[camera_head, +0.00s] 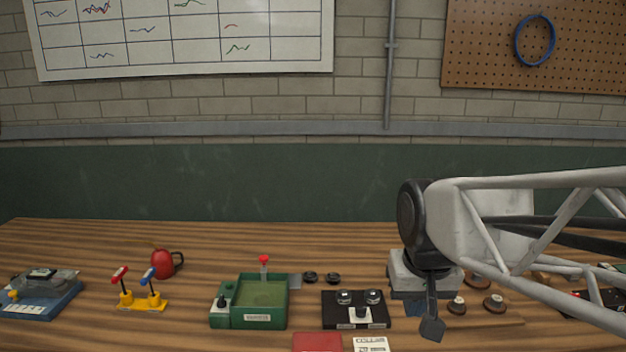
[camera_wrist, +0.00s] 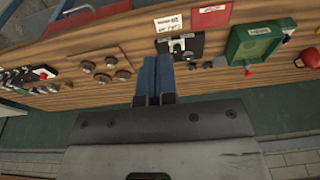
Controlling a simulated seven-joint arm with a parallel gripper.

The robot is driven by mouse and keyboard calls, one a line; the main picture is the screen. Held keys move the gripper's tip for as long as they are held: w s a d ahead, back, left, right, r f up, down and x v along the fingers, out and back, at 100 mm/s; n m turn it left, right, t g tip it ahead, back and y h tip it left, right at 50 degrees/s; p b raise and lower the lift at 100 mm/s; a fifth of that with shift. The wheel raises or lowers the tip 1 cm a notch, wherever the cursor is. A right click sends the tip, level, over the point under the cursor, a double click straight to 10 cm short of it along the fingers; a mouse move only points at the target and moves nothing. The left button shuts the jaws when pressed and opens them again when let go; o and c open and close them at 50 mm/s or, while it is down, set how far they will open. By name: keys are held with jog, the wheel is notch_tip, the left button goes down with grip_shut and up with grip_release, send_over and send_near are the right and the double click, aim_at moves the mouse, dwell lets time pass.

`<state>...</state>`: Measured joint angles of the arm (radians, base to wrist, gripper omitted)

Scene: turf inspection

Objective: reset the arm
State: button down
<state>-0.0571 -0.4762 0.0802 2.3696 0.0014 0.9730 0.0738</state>
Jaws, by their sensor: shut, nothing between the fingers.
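My arm reaches in from the right in the head view, and my gripper (camera_head: 432,328) hangs pointing down over the right half of the wooden bench (camera_head: 210,245). In the wrist view my gripper (camera_wrist: 154,70) shows as two blue-grey fingers pressed together, with nothing between them. It appears above the bench, between the black panel with two round knobs (camera_head: 345,322) and the brown round knobs (camera_head: 493,304).
A red book (camera_head: 317,343) and a printed card (camera_head: 371,344) lie in front. The back left bench is clear.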

jog(key=s+d+f, duration=0.2)
jog(key=s+f, duration=0.2)
jog(key=s, duration=0.5)
jog(key=shift+d, duration=0.3)
jog(key=shift+f, duration=0.1)
dwell(1.5)
